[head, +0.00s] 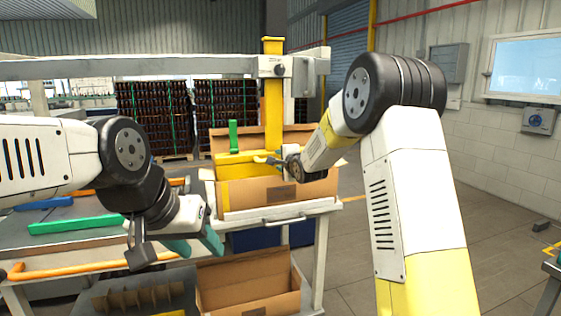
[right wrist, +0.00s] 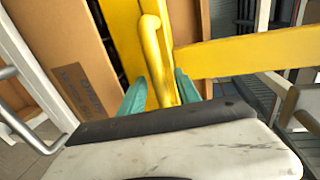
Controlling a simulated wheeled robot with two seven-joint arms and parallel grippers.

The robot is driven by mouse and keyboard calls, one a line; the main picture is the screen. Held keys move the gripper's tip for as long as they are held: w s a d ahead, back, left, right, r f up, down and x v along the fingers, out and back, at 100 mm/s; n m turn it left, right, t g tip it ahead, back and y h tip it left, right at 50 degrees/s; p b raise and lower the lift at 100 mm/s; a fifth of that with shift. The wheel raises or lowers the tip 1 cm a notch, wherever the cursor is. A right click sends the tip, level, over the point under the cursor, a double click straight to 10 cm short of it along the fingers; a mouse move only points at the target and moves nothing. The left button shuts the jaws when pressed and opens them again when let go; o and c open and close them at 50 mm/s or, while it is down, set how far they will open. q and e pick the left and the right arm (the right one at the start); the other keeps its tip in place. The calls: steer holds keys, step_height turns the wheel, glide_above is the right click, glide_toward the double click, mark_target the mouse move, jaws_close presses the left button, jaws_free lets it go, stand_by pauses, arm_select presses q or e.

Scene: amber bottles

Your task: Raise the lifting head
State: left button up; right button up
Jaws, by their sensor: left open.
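The yellow lifting head (head: 247,165) sits low inside the open cardboard box (head: 277,193), below a yellow upright column (head: 273,110). A green piece (head: 233,137) stands up at its left. My right gripper (head: 268,160) reaches to the head from the right. In the right wrist view, its teal fingers (right wrist: 158,92) lie close on both sides of a rounded yellow handle (right wrist: 153,50) and appear shut on it. My left gripper (head: 177,250) is open and empty at the lower left, away from the lifting head. Bottles inside the box cannot be made out.
The box stands on a light bench (head: 318,207). A second open box (head: 249,283) is below. Orange rails and a green bar (head: 75,224) lie at left. Floor at right is mostly free.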

steer(key=shift+w+a+f, duration=0.1)
steer(key=shift+w, duration=0.25)
jaws_close()
stand_by(1.2)
